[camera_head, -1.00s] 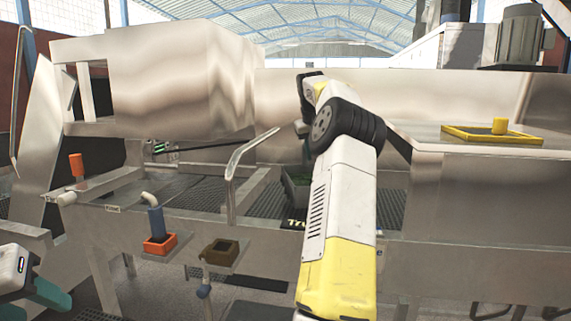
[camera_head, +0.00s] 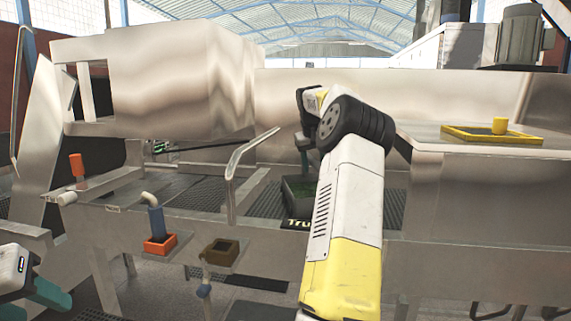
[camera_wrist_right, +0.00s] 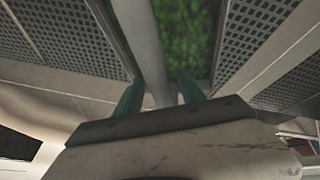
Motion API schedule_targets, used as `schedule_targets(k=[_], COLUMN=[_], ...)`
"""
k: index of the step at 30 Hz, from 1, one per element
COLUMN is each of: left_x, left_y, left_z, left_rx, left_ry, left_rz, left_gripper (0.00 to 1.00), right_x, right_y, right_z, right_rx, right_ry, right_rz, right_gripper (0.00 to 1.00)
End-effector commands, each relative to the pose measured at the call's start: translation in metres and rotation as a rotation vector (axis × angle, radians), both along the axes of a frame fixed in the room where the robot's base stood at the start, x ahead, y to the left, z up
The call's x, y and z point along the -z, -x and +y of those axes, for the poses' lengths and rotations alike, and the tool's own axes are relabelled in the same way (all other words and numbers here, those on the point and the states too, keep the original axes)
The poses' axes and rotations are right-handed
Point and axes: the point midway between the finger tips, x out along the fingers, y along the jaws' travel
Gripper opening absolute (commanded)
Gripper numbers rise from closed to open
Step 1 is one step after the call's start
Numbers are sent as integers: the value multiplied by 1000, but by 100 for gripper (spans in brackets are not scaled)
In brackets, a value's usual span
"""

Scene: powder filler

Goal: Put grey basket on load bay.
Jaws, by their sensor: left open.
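A dark grey basket (camera_head: 297,188) with green contents sits at the grated deck, partly hidden behind my right arm. In the right wrist view, green contents (camera_wrist_right: 190,35) show on both sides of a pale bar (camera_wrist_right: 145,40). My right gripper (camera_wrist_right: 160,92) has its two teal fingers on either side of this bar; whether they press on it is unclear. My left gripper (camera_head: 32,288) is at the lower left edge, open and away from the basket. No part is clearly marked as the load bay.
A yellow frame with a yellow knob (camera_head: 492,137) lies on the flat metal top at right. A bent metal rail (camera_head: 232,180) rises left of the basket. Orange (camera_head: 160,245) and brown (camera_head: 220,252) holders stick out in front. A large metal housing (camera_head: 160,85) stands at left.

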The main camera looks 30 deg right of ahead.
Motion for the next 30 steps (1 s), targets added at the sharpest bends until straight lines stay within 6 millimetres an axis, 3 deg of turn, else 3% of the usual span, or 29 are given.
schedule_targets(k=[8,21,30], left_x=[0,0,0], left_y=[0,0,0], left_z=[0,0,0], left_rx=[0,0,0], left_ry=[0,0,0], left_rz=[0,0,0], left_gripper=[47,47,47], right_x=[-7,-85,-111], right_y=[1,27,37], right_z=[1,26,34], right_rx=[0,0,0], right_ry=[1,1,0], right_rz=[-2,-4,0], right_gripper=[47,47,47])
